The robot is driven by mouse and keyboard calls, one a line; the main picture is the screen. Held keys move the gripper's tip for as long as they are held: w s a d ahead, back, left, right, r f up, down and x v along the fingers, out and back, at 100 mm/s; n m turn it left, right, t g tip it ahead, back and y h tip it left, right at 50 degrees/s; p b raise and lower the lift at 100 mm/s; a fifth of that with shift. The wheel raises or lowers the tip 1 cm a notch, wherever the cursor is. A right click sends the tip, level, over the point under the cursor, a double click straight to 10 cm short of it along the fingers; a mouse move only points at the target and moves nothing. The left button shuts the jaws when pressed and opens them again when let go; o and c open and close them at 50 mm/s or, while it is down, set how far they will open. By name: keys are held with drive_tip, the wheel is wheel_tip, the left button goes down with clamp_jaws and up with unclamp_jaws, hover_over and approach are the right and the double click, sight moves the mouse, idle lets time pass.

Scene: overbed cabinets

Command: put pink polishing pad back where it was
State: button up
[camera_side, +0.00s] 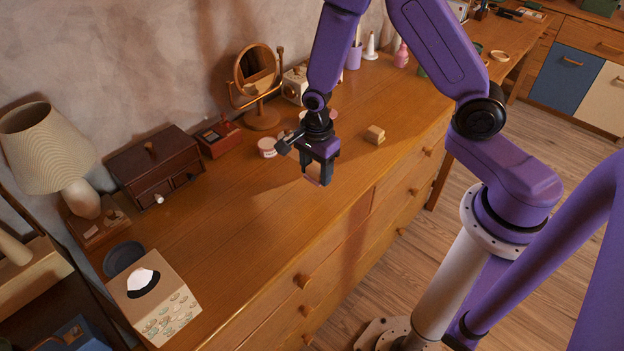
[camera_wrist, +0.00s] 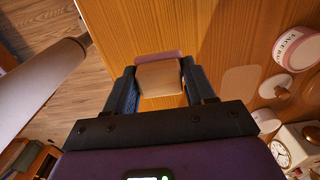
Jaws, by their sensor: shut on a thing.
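The pink polishing pad (camera_side: 312,181) is between the fingers of my gripper (camera_side: 317,176), held above the wooden dresser top. In the side view only a thin pink edge shows below the fingers. In the wrist view my gripper (camera_wrist: 160,72) is shut on a block with a tan face towards the camera and a pink strip, the pad (camera_wrist: 158,56), along its far edge. Dresser top shows around it. The spot where the pad was cannot be told from these frames.
A tan block (camera_side: 375,134) lies on the dresser right of my gripper. A pink-and-white cream jar (camera_side: 267,147) stands to the left, with a round mirror (camera_side: 257,75) behind. A dark drawer box (camera_side: 155,165), lamp (camera_side: 45,145) and tissue box (camera_side: 160,300) stand left. The front middle is clear.

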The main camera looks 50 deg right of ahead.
sight(312, 189)
drive_tip(key=shift+w+a+f, duration=0.1)
drive_tip(key=shift+w+f, duration=0.4)
drive_tip(key=shift+f, duration=0.2)
drive_tip(key=shift+w+f, duration=0.1)
drive_tip(key=shift+f, duration=1.45)
drive_tip(key=shift+f, duration=0.15)
drive_tip(key=o, duration=1)
wheel_tip(312, 189, up, 11)
drive_tip(key=shift+f, duration=0.1)
drive_tip(key=shift+r, duration=0.85)
